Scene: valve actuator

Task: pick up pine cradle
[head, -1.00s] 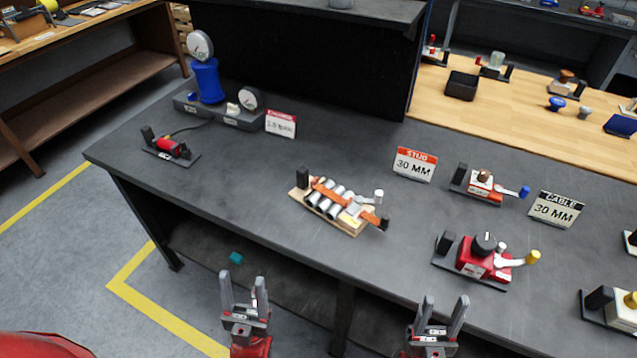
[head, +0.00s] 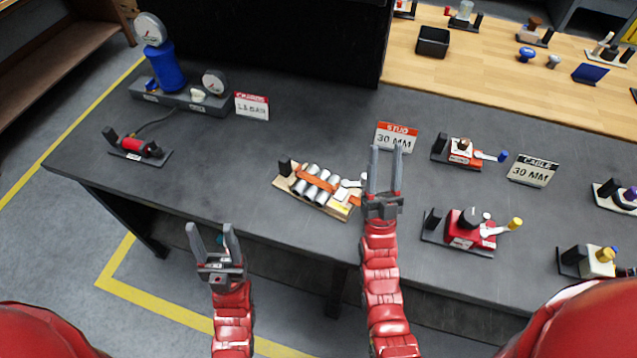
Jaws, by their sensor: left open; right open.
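The pine cradle (head: 328,207) is a pale wooden base lying on the dark workbench. My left gripper (head: 212,244) is open and empty, below and left of the cradle, in front of the bench's front edge.
A red fixture (head: 467,230) stands right of my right gripper. Behind are the STUD sign (head: 396,137) and a smaller red-and-white fixture (head: 464,153). A blue pump with gauges (head: 166,69) and a small red device (head: 135,147) are at left.

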